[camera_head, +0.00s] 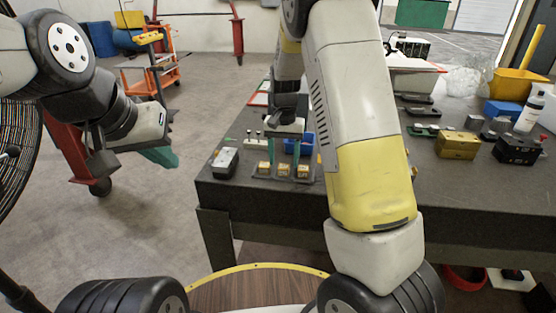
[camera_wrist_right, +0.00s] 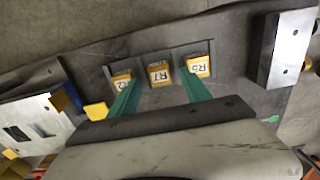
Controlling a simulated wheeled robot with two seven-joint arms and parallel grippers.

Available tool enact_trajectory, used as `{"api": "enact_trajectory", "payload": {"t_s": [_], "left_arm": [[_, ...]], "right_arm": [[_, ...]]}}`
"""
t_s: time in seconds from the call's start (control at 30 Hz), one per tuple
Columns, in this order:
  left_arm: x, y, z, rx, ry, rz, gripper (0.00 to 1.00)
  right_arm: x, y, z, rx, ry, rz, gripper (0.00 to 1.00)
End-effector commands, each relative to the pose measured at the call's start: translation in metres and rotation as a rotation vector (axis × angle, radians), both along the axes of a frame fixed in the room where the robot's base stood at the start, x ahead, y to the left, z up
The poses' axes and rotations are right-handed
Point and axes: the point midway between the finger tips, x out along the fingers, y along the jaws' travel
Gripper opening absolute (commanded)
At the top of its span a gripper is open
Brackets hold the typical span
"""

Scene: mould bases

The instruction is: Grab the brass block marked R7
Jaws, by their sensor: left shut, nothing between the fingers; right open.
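The brass block marked R7 (camera_wrist_right: 159,74) is the middle of three blocks in a dark holder (camera_wrist_right: 226,72). In the head view it is the middle block (camera_head: 284,171). A brass block marked R5 (camera_wrist_right: 197,66) sits to its right in the wrist view, and a partly covered one (camera_wrist_right: 121,80) to its left. My right gripper (camera_wrist_right: 160,80) is open, its teal fingers on either side of R7's line, with nothing held. It also shows above the holder in the head view (camera_head: 284,157). My left gripper (camera_head: 162,157) is shut and empty, off the table's left side.
A grey-topped block (camera_head: 225,162) stands left of the holder on the dark table (camera_head: 300,200). A blue bin (camera_head: 298,146) lies just behind. A larger brass block (camera_head: 457,145) and a black block (camera_head: 516,150) stand at right. My right arm hides the table's middle.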

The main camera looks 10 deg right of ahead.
Motion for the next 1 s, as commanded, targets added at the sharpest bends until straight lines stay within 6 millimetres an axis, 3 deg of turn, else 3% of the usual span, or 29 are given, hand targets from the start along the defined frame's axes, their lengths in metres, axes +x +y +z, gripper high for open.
{"api": "enact_trajectory", "payload": {"t_s": [0.17,0.4,0.47,0.7,1.0], "left_arm": [[0.000,0.000,0.000,0.000,0.000,0.000,0.00],[0.000,0.000,0.000,0.000,0.000,0.000,0.00],[0.000,0.000,0.000,0.000,0.000,0.000,0.00],[0.000,0.000,0.000,0.000,0.000,0.000,0.00],[0.000,0.000,0.000,0.000,0.000,0.000,0.00]], "right_arm": [[0.000,0.000,-0.021,0.000,0.001,0.000,0.56],[0.000,0.000,-0.023,0.001,0.000,0.000,0.56],[0.000,0.000,-0.023,0.001,0.000,0.000,0.48],[0.000,0.000,-0.023,0.002,-0.001,0.000,0.01],[0.000,0.000,-0.022,0.002,-0.002,0.000,0.00]]}}
